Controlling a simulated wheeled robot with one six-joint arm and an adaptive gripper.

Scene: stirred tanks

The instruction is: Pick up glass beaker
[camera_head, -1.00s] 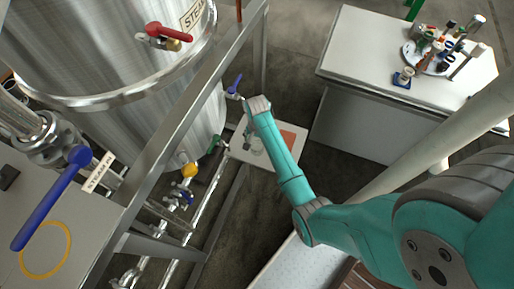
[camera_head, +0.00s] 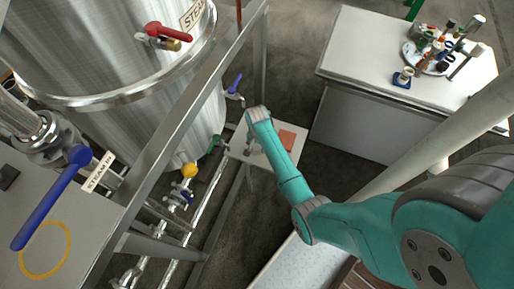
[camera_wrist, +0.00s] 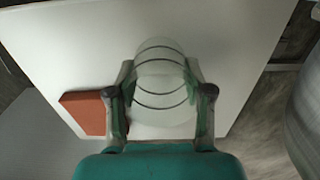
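The glass beaker (camera_wrist: 163,72) is clear with dark rings around it. It stands on a small white table (camera_wrist: 70,30) in the wrist view, between the two fingers of my gripper (camera_wrist: 162,98). The fingers are apart on either side of the glass. Whether the pads touch the beaker, I cannot tell. In the head view my arm reaches down to the small white table (camera_head: 236,150), and my wrist hides most of the gripper and the beaker.
A reddish-brown block (camera_wrist: 88,112) lies on the table just left of my gripper. A steel tank (camera_head: 150,120) and metal frame (camera_head: 185,105) stand to the left. A white bench (camera_head: 370,50) with small vessels is at the back right.

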